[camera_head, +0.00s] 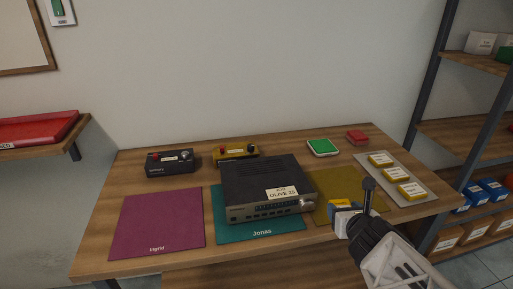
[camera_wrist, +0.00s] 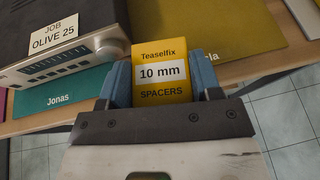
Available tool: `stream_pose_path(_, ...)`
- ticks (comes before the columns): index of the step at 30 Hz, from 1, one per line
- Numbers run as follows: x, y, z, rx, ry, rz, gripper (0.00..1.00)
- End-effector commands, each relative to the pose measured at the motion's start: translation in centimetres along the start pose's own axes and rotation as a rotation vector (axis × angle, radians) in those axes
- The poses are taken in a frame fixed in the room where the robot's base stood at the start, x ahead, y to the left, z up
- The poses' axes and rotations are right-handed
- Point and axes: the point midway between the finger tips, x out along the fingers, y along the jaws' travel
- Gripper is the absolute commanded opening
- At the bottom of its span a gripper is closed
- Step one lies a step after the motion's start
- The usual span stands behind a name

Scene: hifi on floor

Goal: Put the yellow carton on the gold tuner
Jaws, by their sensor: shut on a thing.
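The yellow carton (camera_wrist: 162,62), lettered "Teaselfix 10 mm SPACERS", is between the blue fingers of my gripper (camera_wrist: 164,85). In the head view the carton (camera_head: 342,203) shows at my gripper (camera_head: 345,210), above the front part of the olive-yellow mat. The large hi-fi unit (camera_head: 258,181) stands on the teal mat to the left of my gripper. It has a dark case and a silvery front with a knob; a label on top reads "JOB OLIVE 25". A small gold-yellow box with knobs (camera_head: 236,151) stands behind it. I cannot tell which is the gold tuner.
A black box (camera_head: 170,163) stands at the back left. The purple mat (camera_head: 156,225) and teal mat (camera_head: 216,229) lie left of the olive-yellow mat (camera_head: 346,183). A grey tray (camera_head: 383,160) with several yellow cartons, a green box (camera_head: 322,147) and a red one (camera_head: 357,136) are right.

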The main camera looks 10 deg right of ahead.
Motion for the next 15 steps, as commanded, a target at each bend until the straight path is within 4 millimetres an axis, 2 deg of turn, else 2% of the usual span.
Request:
stream_pose_path(8, 3.6, 0.1, 3.5, -0.009, 0.0, 0.013, 0.34)
stream_pose_path(15, 9.0, 0.9, 8.0, -0.022, 0.001, 0.029, 0.34)
